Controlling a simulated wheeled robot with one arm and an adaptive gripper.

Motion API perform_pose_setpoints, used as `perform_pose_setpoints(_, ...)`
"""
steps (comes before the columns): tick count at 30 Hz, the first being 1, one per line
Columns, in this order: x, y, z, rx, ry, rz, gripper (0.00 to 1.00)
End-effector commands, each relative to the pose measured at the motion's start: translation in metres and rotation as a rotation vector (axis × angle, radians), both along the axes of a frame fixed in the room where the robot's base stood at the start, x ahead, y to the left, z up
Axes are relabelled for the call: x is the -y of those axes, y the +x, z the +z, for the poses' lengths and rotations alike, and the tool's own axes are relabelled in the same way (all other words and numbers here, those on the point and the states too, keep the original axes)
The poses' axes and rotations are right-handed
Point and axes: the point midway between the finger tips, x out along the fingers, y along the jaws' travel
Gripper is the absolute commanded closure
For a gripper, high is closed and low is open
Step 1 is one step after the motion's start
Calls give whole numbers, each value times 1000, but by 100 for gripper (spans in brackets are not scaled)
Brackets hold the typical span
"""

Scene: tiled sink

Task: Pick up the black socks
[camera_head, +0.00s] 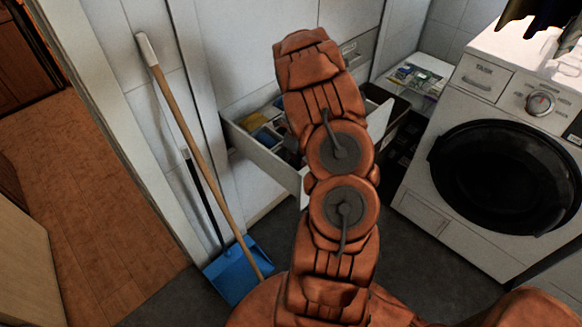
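I cannot pick out the black socks with certainty. Dark, cloth-like items (545,12) lie on top of the white washing machine (466,85) at the upper right, cut off by the picture's top edge. I cannot tell whether they are socks. My orange arm rises through the middle of the view, in front of an open drawer, and hides part of it. My gripper does not show.
The open white drawer (262,153) holds several small items. A wooden-handled broom (190,125) and a blue dustpan (238,272) lean at the left. Dark floor (425,275) is clear before the washer.

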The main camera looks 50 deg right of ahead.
Motion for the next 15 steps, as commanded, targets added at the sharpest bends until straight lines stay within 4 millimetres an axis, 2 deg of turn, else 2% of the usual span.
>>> perform_pose_setpoints(1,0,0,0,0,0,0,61)
perform_pose_setpoints(6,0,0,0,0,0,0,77)
perform_pose_setpoints(15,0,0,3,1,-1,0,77)
